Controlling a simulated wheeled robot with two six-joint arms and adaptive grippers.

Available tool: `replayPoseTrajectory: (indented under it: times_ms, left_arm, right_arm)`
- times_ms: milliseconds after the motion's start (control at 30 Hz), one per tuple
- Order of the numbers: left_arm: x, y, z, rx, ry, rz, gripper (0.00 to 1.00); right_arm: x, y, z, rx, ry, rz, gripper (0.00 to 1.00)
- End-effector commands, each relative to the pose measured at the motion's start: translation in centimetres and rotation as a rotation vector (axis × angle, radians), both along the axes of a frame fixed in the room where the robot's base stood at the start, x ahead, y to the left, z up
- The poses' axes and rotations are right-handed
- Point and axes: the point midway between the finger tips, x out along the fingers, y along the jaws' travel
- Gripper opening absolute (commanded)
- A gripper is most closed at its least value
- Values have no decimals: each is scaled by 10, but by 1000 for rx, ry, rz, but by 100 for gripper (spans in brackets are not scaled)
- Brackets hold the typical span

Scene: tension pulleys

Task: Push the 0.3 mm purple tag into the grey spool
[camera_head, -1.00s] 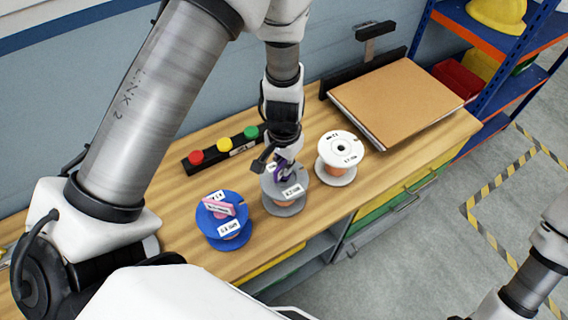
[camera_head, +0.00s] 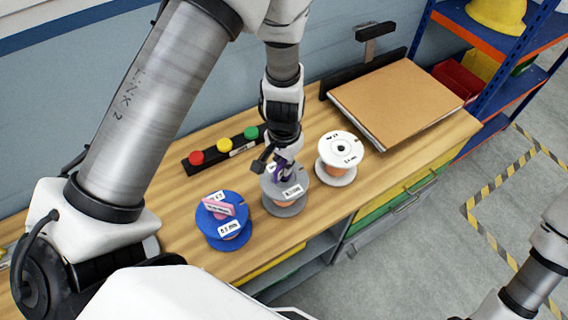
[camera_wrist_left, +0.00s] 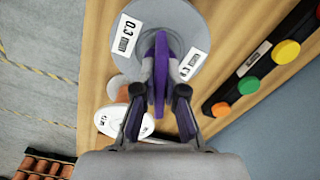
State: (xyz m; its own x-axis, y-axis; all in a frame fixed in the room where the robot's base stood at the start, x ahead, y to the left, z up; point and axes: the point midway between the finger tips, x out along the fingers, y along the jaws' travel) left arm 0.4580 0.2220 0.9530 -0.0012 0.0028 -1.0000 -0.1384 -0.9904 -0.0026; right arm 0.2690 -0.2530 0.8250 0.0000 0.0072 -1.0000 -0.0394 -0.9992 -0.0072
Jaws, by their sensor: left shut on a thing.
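The grey spool (camera_head: 287,208) stands on the wooden bench between the blue and the white spool. It also shows in the left wrist view (camera_wrist_left: 200,22), with white labels, one reading 0.3. My left gripper (camera_head: 282,166) is directly above it, pointing down. In the left wrist view the left gripper (camera_wrist_left: 161,88) is shut on the purple tag (camera_wrist_left: 161,50), which stands on edge over the middle of the spool's top. The tag's lower end is at the spool's hub; how deep it sits, I cannot tell. My right gripper is not in view.
A blue spool (camera_head: 230,229) with a pink tag (camera_head: 219,204) stands to the left, a white spool (camera_head: 341,146) close on the right. Behind is a bar with red, yellow and green buttons (camera_head: 222,147). A brown board (camera_head: 397,98) lies at the back right.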

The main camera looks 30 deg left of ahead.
Motion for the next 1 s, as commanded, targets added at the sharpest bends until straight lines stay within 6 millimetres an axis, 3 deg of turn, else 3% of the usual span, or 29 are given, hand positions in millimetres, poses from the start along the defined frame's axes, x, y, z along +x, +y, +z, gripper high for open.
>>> replayPoseTrajectory:
  times_ms: [1000]
  left_arm:
    - [0,0,-22,0,0,0,0]
  right_arm:
    - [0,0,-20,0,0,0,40]
